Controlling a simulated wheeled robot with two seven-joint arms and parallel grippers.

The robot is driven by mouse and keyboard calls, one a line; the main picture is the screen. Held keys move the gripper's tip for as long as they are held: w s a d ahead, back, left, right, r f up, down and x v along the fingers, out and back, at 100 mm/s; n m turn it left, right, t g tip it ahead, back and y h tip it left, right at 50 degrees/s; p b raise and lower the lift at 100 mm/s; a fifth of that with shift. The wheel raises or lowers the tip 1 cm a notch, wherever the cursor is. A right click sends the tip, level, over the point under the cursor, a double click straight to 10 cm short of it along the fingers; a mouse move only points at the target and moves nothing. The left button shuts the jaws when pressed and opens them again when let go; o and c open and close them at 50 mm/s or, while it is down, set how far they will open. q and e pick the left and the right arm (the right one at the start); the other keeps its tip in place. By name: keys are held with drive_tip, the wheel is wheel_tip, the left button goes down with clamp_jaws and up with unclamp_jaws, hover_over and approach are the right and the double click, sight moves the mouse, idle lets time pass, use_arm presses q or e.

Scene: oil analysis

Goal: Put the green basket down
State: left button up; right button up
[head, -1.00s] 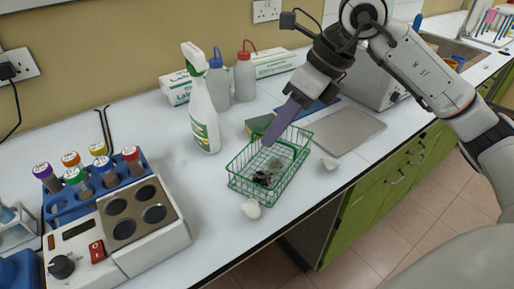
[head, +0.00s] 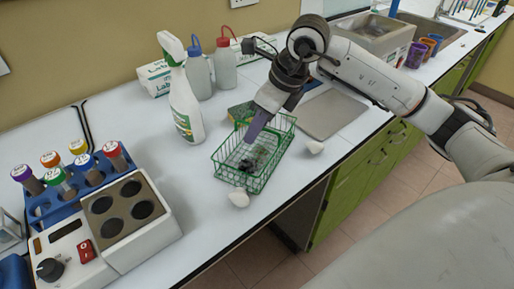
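The green wire basket (head: 228,173) stands on the white counter, with a small dark lump (head: 246,165) and other dark bits inside. My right gripper (head: 251,136) comes down from the upper right, its purple-grey fingers pointing into the far part of the basket. The fingers show as one narrow block, so whether they are open, shut or gripping the wire cannot be told. My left gripper is not in view.
White pieces lie near the basket (head: 238,198) and to its right (head: 315,147). A spray bottle (head: 186,110), a green-yellow sponge (head: 240,112) and a grey plate (head: 334,113) are close by. A tube rack (head: 42,213) and heater block (head: 155,222) stand left. Bare counter lies between.

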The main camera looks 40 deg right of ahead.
clamp_jaws()
idle(1.4)
